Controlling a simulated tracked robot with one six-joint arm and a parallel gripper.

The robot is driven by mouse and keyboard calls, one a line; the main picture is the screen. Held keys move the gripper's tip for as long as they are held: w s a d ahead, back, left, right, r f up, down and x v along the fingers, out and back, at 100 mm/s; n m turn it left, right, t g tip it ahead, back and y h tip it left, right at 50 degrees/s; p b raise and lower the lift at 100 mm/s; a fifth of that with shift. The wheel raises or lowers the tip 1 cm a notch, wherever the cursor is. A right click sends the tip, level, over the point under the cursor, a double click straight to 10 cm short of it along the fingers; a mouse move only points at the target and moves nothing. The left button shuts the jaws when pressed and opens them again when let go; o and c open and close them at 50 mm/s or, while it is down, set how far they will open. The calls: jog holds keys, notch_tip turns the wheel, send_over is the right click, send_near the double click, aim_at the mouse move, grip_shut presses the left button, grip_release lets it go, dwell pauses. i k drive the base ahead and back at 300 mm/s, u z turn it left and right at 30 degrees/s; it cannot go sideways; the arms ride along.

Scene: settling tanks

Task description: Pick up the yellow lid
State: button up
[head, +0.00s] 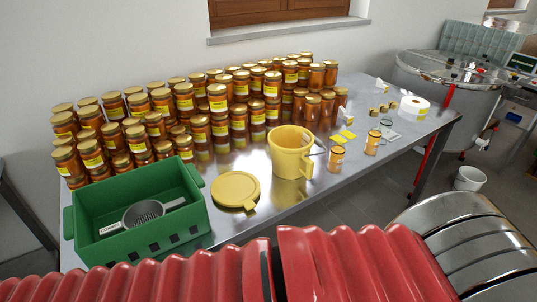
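The yellow lid (235,190) is a round, flat disc with a small tab at its lower edge. It lies on the steel table (256,222), between a green crate and a yellow pitcher (290,154). Its top is uncovered, and nothing rests on it. The pitcher stands upright and open just to the right of the lid, with its handle toward the right. I cannot make out my gripper in the head view.
The green crate (88,234) with a strainer (143,214) stands left of the lid. Many honey jars (200,135) crowd the table's back. Two small jars (336,158) and a white roll (414,107) stand to the right. A steel tank (440,77) is beyond.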

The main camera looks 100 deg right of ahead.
aim_at(233, 189)
jog(key=z, duration=3)
jog(key=k, duration=0.15)
jog(key=z, duration=0.6)
